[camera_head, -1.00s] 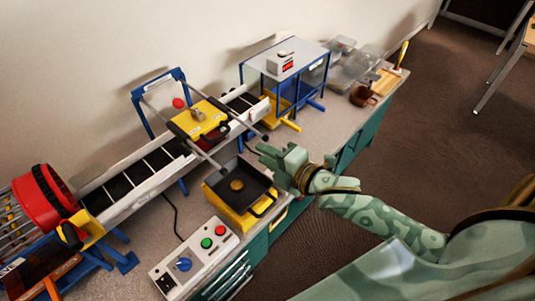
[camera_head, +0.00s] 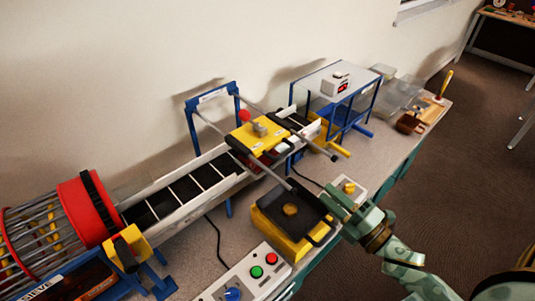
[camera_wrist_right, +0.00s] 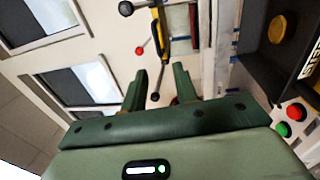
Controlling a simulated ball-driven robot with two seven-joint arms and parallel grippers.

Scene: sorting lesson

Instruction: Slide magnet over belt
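My right gripper (camera_head: 338,197) is beside the right edge of that tray, apart from the carriage. In the right wrist view its two green fingers (camera_wrist_right: 160,86) stand apart, with a dark ball knob (camera_wrist_right: 155,97) showing in the gap. I cannot tell whether they touch it. My left gripper is not in view.
A black tray on a yellow base (camera_head: 272,211) stands before the belt. A control box (camera_head: 250,275) with red and green buttons is in front. A red drum (camera_head: 82,212) is at left, a clear-topped blue frame (camera_head: 335,90) behind right. Plastic bins (camera_head: 398,95) lie beyond.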

